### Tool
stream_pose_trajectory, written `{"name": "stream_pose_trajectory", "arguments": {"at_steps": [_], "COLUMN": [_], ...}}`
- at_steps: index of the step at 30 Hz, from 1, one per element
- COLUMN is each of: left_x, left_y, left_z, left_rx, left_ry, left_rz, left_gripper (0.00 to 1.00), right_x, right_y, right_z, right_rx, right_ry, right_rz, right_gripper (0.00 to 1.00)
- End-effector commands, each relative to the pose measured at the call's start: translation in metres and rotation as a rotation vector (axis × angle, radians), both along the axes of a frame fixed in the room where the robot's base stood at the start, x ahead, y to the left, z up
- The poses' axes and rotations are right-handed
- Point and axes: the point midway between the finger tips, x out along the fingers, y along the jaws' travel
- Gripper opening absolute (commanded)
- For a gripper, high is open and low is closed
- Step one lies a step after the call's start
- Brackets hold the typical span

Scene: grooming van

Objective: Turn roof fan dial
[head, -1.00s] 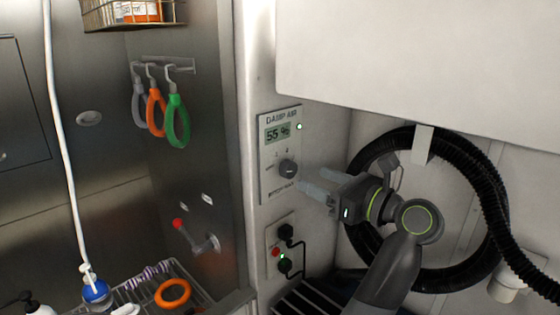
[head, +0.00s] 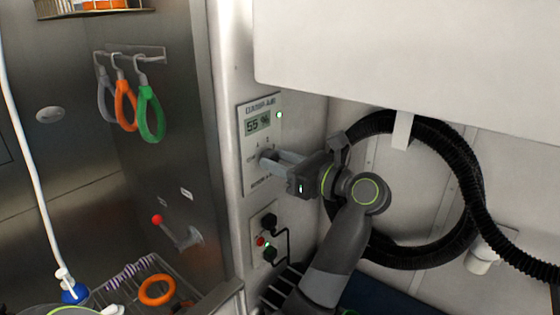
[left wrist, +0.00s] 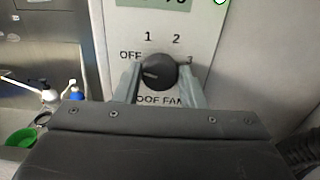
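The roof fan dial (left wrist: 158,72) is a round dark knob on a white wall panel (left wrist: 205,50). It has OFF, 1, 2 and 3 marked around it, and its pale pointer mark faces left, toward OFF. My left gripper (left wrist: 159,80) has one finger on each side of the dial. The fingers are very close to its sides; I cannot tell whether they press on it. In the head view my left gripper (head: 272,161) reaches the panel (head: 262,110) from the right and mostly hides the dial. My right gripper is not in view.
A small box with black plugs (head: 269,222) and a cable is below the panel. A coiled black hose (head: 470,190) hangs behind my left arm. A white cabinet (head: 400,60) overhangs above. Coloured rings (head: 150,115) hang at left, above a red-tipped lever (head: 157,220).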

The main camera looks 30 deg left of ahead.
Motion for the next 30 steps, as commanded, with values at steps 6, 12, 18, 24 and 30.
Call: {"name": "stream_pose_trajectory", "arguments": {"at_steps": [6,12,18,24,30], "left_x": [0.000,0.000,0.001,0.002,0.002], "left_y": [0.000,0.000,0.000,0.000,0.000], "left_z": [0.000,0.000,0.001,0.002,0.002], "left_rx": [0.000,0.003,0.013,0.027,0.041], "left_ry": [0.003,0.044,0.157,0.328,0.507], "left_rz": [-0.001,0.000,-0.001,-0.001,-0.001], "left_gripper": [0.14,0.14,0.14,0.14,0.14], "right_x": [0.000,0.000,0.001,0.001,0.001], "right_y": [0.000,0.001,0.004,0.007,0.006], "right_z": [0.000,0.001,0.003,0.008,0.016], "right_rx": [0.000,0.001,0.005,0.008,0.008], "right_ry": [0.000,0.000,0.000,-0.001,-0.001], "right_rz": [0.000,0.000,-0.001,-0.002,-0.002], "right_gripper": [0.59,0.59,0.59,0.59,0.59]}}
